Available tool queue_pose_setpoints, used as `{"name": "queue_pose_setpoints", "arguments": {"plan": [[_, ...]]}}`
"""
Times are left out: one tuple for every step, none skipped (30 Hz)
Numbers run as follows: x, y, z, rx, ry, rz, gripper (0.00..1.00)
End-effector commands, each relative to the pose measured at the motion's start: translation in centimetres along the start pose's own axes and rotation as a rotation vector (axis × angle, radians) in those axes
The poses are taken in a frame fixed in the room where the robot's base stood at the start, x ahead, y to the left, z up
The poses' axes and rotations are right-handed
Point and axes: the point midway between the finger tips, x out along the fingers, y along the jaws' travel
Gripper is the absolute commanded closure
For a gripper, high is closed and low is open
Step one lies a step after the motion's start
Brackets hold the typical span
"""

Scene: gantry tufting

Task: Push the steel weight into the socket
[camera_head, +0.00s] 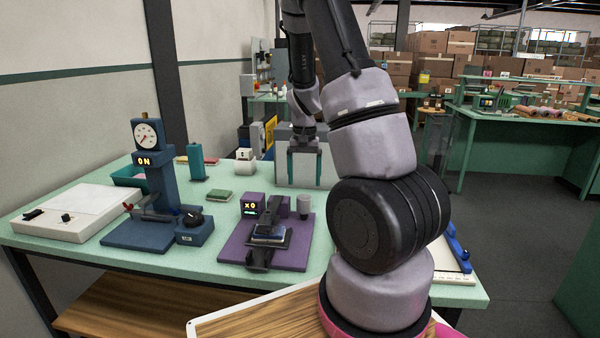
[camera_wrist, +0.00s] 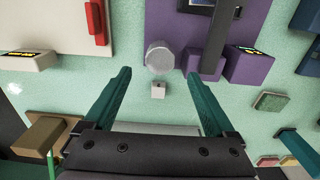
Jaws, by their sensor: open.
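A grey metallic cylinder, which looks like the steel weight (camera_head: 304,205), stands at the back right corner of the purple base (camera_head: 233,247). In the wrist view the steel weight (camera_wrist: 160,57) shows as a round grey top, just beyond the fingertips and centred between them. My gripper (camera_head: 305,167) is open and empty, behind the weight over the bench. Its two green fingers also show in the wrist view (camera_wrist: 159,74). A small pale cube (camera_wrist: 158,90) lies between the fingers in that view. I cannot make out a socket for certain.
A purple block with a lit display (camera_head: 252,205) and a dark press-like part (camera_head: 268,240) stand left of the weight. A blue dial stand (camera_head: 160,185) is further left. A green sponge-like block (camera_head: 219,196) lies between.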

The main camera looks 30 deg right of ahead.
Motion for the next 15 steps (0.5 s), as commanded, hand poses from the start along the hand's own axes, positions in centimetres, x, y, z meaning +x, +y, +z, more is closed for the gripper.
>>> {"name": "queue_pose_setpoints", "arguments": {"plan": [[0.3, 0.0, 0.0, 0.000, -0.001, 0.001, 0.10], [0.5, 0.0, 0.0, 0.001, -0.002, 0.001, 0.10], [0.8, 0.0, 0.0, 0.001, -0.002, 0.000, 0.10], [1.2, 0.0, 0.0, 0.001, -0.002, 0.001, 0.10], [1.5, 0.1, 0.1, 0.000, -0.003, 0.001, 0.10], [2.1, 0.1, 0.1, 0.001, -0.003, 0.001, 0.10], [2.5, 0.1, 0.1, 0.001, -0.002, 0.001, 0.10], [2.9, 0.1, 0.1, 0.001, -0.003, 0.002, 0.10], [3.5, 0.1, 0.1, 0.002, -0.003, 0.001, 0.10], [4.0, 0.0, 0.0, 0.001, -0.003, 0.001, 0.10], [4.4, 0.0, 0.1, 0.001, -0.003, 0.001, 0.10], [5.0, 0.1, 0.1, 0.001, -0.003, 0.001, 0.10], [5.4, 0.1, 0.0, 0.001, -0.002, 0.001, 0.10], [5.8, 0.1, 0.0, 0.001, -0.002, 0.000, 0.10], [6.3, 0.0, 0.0, 0.001, -0.002, 0.000, 0.10]]}}
